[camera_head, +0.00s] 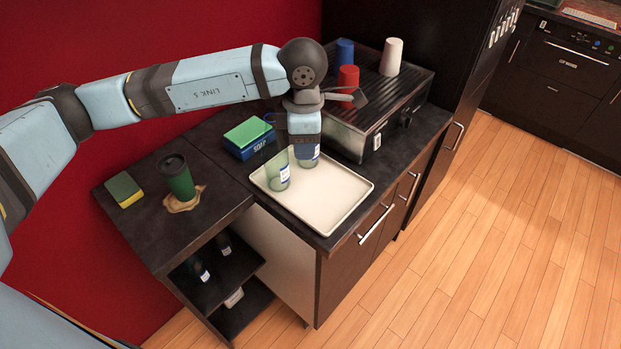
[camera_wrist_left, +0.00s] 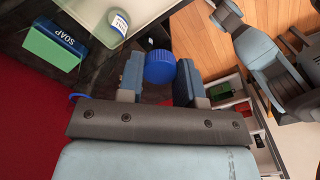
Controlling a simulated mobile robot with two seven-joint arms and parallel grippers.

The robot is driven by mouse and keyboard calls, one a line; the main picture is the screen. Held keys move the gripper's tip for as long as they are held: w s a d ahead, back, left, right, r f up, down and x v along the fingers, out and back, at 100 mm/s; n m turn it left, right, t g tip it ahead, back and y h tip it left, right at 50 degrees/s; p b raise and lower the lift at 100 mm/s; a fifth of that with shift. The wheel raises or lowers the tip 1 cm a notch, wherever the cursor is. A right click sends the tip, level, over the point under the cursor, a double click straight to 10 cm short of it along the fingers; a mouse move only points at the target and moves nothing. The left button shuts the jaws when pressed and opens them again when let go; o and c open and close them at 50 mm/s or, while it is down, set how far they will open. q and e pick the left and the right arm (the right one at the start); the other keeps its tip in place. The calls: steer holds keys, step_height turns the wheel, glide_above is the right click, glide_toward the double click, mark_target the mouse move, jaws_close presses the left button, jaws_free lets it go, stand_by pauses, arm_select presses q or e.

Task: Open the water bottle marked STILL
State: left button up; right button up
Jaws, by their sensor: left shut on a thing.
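My left gripper (camera_head: 307,150) points down over the cream tray (camera_head: 336,218). In the left wrist view its two fingers (camera_wrist_left: 160,82) are shut on a ridged blue cap (camera_wrist_left: 160,67). My right gripper is not in view.
A blue soap box (camera_head: 250,145) with a green top stands behind the tray. A black machine (camera_head: 365,120) with blue, red and white cups is at the right. A green tumbler (camera_head: 177,178) and a sponge (camera_head: 124,190) sit at the left.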

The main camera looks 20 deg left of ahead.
arm_select(q)
steer(key=n, duration=0.2)
steer(key=d+n, duration=0.1)
steer(key=n, duration=0.1)
steer(key=shift+w+r+n+p, duration=0.15)
steer(key=shift+w+n+p, duration=0.05)
steer(key=shift+n+p, duration=0.2)
steer(key=n, duration=0.3)
steer(key=n+p, duration=0.1)
steer(key=p, duration=0.2)
glide_above(313, 211)
step_height(313, 211, down, 15)
steer(key=shift+f, duration=0.65)
step_height(313, 211, down, 3)
steer(key=shift+f+p, duration=0.2)
steer(key=shift+p, duration=0.35)
steer(key=shift+f, duration=0.2)
steer(key=shift+f, duration=0.1)
steer(key=o, duration=1)
